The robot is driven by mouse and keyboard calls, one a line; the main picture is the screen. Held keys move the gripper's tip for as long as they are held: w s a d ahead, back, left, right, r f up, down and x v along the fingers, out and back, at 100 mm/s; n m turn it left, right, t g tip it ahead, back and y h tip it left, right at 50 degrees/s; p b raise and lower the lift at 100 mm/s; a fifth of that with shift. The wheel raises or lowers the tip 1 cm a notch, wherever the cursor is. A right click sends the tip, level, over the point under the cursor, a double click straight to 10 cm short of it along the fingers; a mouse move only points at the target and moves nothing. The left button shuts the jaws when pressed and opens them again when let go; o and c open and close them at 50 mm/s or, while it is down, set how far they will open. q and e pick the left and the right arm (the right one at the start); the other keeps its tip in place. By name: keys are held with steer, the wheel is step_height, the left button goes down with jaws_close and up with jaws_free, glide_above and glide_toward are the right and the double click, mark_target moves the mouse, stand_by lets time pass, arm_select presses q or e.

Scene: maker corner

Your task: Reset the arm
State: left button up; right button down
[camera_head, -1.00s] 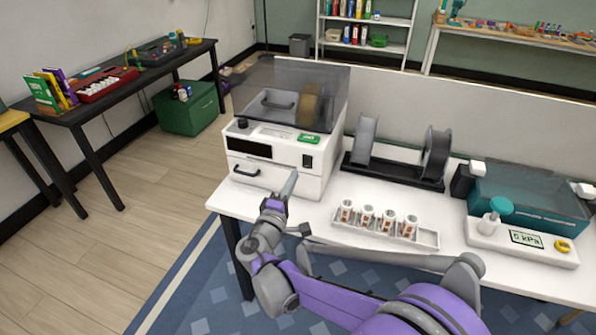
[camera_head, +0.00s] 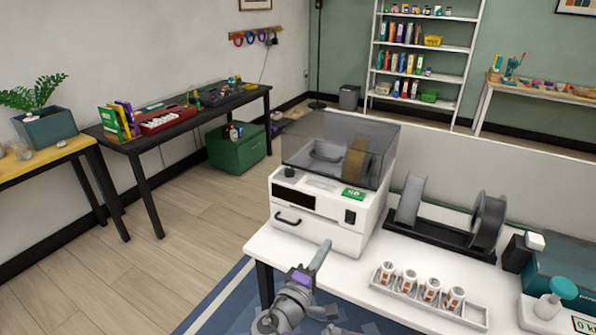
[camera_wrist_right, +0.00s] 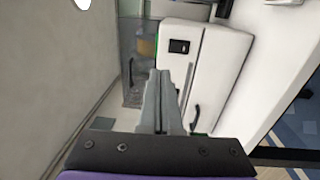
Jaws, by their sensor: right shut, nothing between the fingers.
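My right gripper (camera_head: 324,246) is shut and empty, its grey fingers pointing up in front of the white machine (camera_head: 338,243). It looks close to the machine's front; I cannot tell whether they touch. In the right wrist view the shut fingers (camera_wrist_right: 159,76) lie together, with the white machine (camera_wrist_right: 205,62) behind them. Part of my purple and grey right arm shows at the bottom of the head view; the rest is cut off. My left gripper is not in view.
The white table (camera_head: 268,246) holds the machine with its smoked lid, a tray (camera_head: 475,312) of several small cups, and a black spool holder (camera_head: 435,236). A teal-lidded device (camera_head: 565,270) is at the right. Open wooden floor (camera_head: 160,265) lies left.

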steer(key=s+d+f+m+g+y+p, duration=0.1)
steer(key=s+d+m+g+y+p, duration=0.1)
steer(key=s+d+m+g+p, duration=0.7)
steer(key=s+a+m+g+y+p, duration=0.1)
steer(key=s+y, duration=0.7)
steer(key=s, duration=1)
steer(key=shift+a+f+m+y+p, duration=0.3)
steer(key=shift+a+f+m+p, duration=0.1)
steer(key=shift+a+m+p, duration=0.3)
steer(key=c, duration=1.6)
jaws_free()
